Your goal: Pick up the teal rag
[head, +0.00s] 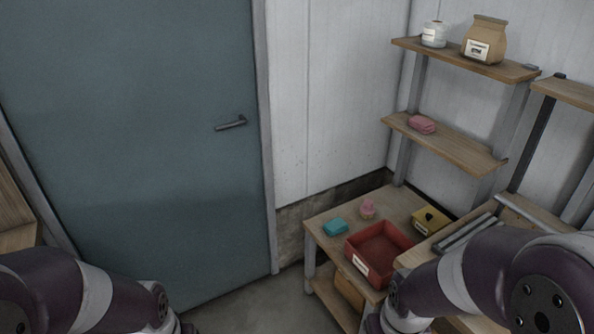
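The teal rag (335,227) is a small folded piece. It lies on the low wooden table (322,219) near its left edge, to the left of a red tray. My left arm comes in at the bottom left and my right arm at the bottom right. Both grippers are out of the frame below, so I cannot see their fingers. Neither arm touches the rag. The rag's upper face is in clear view.
The red tray (352,250) and a pink item (367,209) stand beside the rag. A yellow box (431,219) is at the table's right. Wall shelves (450,146) hold a pink cloth (422,124), a jar (434,35) and a brown bag (485,40). A closed door (135,130) is left.

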